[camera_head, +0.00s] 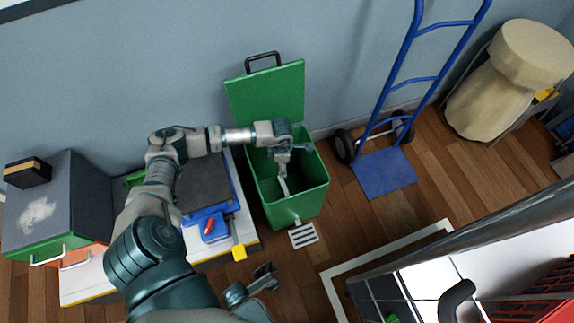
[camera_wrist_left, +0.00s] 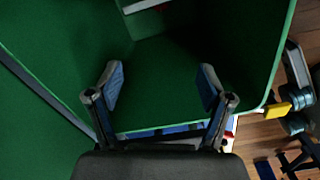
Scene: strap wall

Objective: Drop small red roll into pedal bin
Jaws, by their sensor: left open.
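The green pedal bin (camera_head: 312,187) stands on the floor against the wall with its lid (camera_head: 266,95) raised. My left gripper (camera_head: 283,158) is over the bin's mouth, pointing down. In the left wrist view its two fingers (camera_wrist_left: 160,88) are apart with nothing between them, and the green bin walls (camera_wrist_left: 240,40) surround them. A pale strip shows inside the bin below the gripper; I cannot tell what it is. My right gripper (camera_head: 264,280) is low, near the bench.
The white-topped bench (camera_head: 90,287) with a grey box (camera_head: 60,190) and a yellow-ended tool (camera_head: 238,250) is left of the bin. A blue hand truck (camera_head: 387,172) stands to its right, with a beige sack (camera_head: 495,95) beyond.

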